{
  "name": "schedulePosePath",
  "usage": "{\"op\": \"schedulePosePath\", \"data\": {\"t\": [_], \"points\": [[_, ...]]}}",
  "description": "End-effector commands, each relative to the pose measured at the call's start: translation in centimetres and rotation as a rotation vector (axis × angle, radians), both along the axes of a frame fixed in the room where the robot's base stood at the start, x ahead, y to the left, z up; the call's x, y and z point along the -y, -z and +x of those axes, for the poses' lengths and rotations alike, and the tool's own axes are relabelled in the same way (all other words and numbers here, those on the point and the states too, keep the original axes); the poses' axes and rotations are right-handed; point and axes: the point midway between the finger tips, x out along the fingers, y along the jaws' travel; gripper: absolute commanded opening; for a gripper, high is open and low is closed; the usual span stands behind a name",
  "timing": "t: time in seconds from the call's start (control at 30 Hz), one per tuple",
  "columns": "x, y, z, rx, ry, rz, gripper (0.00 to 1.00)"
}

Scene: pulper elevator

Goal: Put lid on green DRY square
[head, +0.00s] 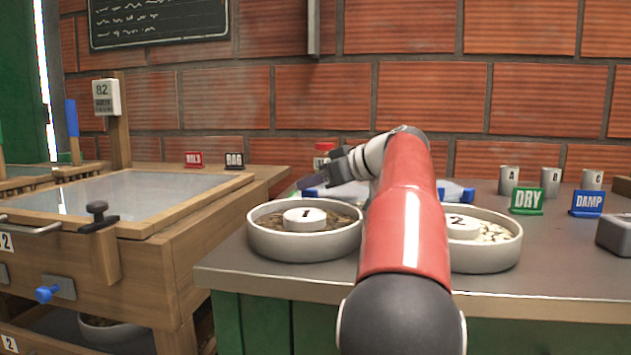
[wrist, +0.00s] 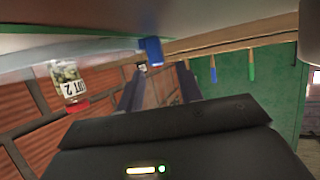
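A pale, clear-looking container or lid with blue clips (head: 457,193) lies on the counter behind the two bowls, mostly hidden by my arm. A blue clip (wrist: 153,50) and its translucent edge show in the wrist view. I cannot tell the lid from its box. My gripper (head: 312,183) is just left of it, above and behind bowl 1. In the wrist view its fingers (wrist: 160,82) stand apart with nothing between them. A green DRY sign (head: 527,201) stands on the right of the counter. No flat green square shows beside it.
Bowl 1 (head: 305,240) and bowl 2 (head: 490,257) stand at the counter's front. A red-capped jar (head: 324,148) stands behind; it shows inverted in the wrist view (wrist: 68,83). Cups (head: 509,180), a blue DAMP sign (head: 587,203) and a grey box (head: 615,236) are right.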

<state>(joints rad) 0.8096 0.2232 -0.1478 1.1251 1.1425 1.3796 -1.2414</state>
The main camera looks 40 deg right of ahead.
Motion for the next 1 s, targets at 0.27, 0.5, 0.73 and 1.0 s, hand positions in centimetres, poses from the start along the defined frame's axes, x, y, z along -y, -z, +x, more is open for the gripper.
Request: {"op": "schedulePosePath", "data": {"t": [0.27,0.5,0.73,1.0], "points": [[0.9,-2.4,-2.6,0.002,0.005,-0.002,0.36],[2.5,-4.5,-7.3,0.001,0.003,-0.002,0.36],[3.3,-5.6,-10.0,0.002,0.002,-0.003,0.36],[3.4,-5.8,-10.6,0.002,-0.001,-0.001,0.36]]}}
